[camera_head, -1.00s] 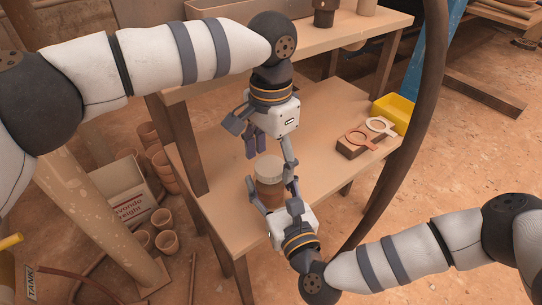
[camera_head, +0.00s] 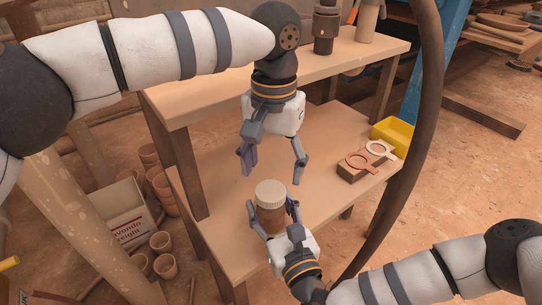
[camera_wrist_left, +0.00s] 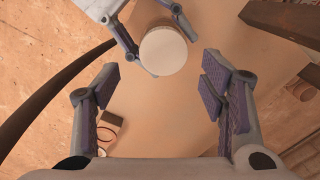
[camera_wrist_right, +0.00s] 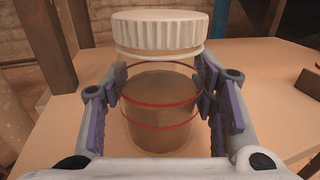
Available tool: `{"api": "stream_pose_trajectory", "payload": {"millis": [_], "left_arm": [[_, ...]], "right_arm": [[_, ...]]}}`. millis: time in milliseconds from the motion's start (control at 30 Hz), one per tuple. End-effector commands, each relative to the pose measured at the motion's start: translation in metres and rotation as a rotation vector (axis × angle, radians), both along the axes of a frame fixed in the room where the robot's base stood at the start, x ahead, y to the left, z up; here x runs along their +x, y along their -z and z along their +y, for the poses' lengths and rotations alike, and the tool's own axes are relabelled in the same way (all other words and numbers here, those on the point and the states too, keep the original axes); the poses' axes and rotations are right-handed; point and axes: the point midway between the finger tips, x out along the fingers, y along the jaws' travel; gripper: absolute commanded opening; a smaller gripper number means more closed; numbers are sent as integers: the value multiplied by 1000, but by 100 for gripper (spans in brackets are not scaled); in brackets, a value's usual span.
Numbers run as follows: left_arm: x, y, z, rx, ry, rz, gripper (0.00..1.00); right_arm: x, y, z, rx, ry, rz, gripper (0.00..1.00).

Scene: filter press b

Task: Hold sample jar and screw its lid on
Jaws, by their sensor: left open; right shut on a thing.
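The sample jar (camera_head: 270,218) is brown with a white ribbed lid (camera_head: 270,189) on top. In the right wrist view the jar (camera_wrist_right: 160,105) is upright and clear-walled with brown contents and red rings; the lid (camera_wrist_right: 165,33) sits level over its neck, and how tightly it is seated cannot be told. My right gripper (camera_head: 272,222) is shut on the jar's sides below the lid. My left gripper (camera_head: 272,171) is open and empty, above and behind the jar. In the left wrist view the round lid (camera_wrist_left: 163,51) lies beyond the open fingers, not between them.
The jar is above the wooden table (camera_head: 225,185). At its right are a yellow bin (camera_head: 393,135) and a block with orange and white ring-shaped pieces (camera_head: 362,162). A raised shelf (camera_head: 220,85) stands behind. A dark curved hose (camera_head: 410,165) passes at the right.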

Motion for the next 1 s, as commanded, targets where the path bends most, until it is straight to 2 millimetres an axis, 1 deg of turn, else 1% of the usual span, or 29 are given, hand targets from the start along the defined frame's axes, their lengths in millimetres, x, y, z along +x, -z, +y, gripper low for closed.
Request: {"api": "stream_pose_trajectory", "payload": {"millis": [33, 67, 100, 167, 200, 367, 400, 467, 500, 567, 600, 700, 800, 833, 900, 1000], "left_arm": [[0, -2, 0, 4, -169, -1, 65], [-1, -3, -1, 5, -287, -3, 65], [-1, -4, -1, 7, -443, -2, 65], [-2, -6, -1, 12, -679, -2, 65], [-2, -7, -1, 13, -837, -2, 65], [-3, -12, -2, 20, -1471, -6, 65], [-3, -13, -1, 22, -1631, -7, 65], [-3, -15, -1, 24, -1871, -9, 65], [-3, -17, -1, 23, -2032, -8, 65], [-3, -19, 0, 24, -2274, -10, 65], [-2, -20, 1, 24, -2432, -12, 65], [-2, -24, 2, 21, -2794, -10, 65], [-1, -26, 3, 18, -3079, -8, 65], [0, -27, 3, -16, 3138, 6, 65], [0, -28, 4, -15, 3017, 4, 65], [0, -29, 4, -14, 2925, 1, 65]], "right_arm": [[0, 0, 0, 0, 0, 1, 0], [0, 0, 0, 0, 0, 1, 0], [0, 0, 0, 0, 0, 1, 0], [0, 0, 0, 0, 0, 1, 0], [0, 0, 0, 0, 0, 1, 0], [0, 0, 0, 0, 0, 1, 0], [0, 0, 0, 0, 0, 1, 0], [0, 0, 0, 0, 0, 1, 0], [0, 0, 0, 0, 0, 1, 0], [0, 0, 0, 0, 0, 1, 0], [0, 0, 0, 0, 0, 1, 0], [0, 0, 0, 0, 0, 1, 0], [0, 0, 0, 0, 0, 1, 0], [0, 0, 0, 0, 0, 1, 0], [0, 0, 0, 0, 0, 1, 0], [0, 0, 0, 0, 0, 1, 0]]}}
